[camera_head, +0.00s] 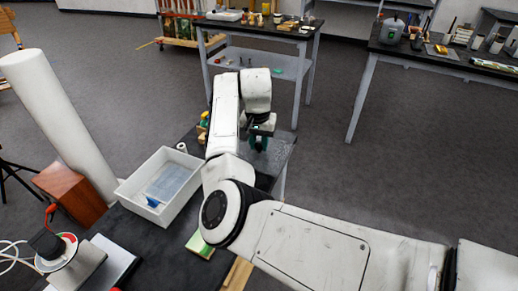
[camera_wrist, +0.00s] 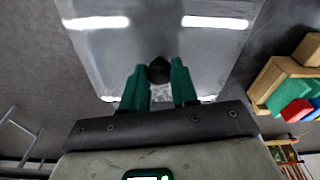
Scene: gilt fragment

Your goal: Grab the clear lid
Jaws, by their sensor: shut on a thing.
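The clear lid (camera_wrist: 158,38) fills the upper middle of the wrist view as a see-through grey sheet with two bright reflections and a round black knob (camera_wrist: 159,68). My gripper (camera_wrist: 160,80) has its two green fingers on either side of the knob and is shut on it. In the head view my gripper (camera_head: 260,138) points down over the far right end of the dark table (camera_head: 280,152). I cannot tell whether the lid rests on something or is raised.
A white tray (camera_head: 131,192) with a blue item stands left of my arm. Wooden, green, red and blue pieces (camera_wrist: 290,95) lie right of the lid in the wrist view. A white column (camera_head: 60,120) leans at left. Open floor (camera_head: 330,190) lies to the right.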

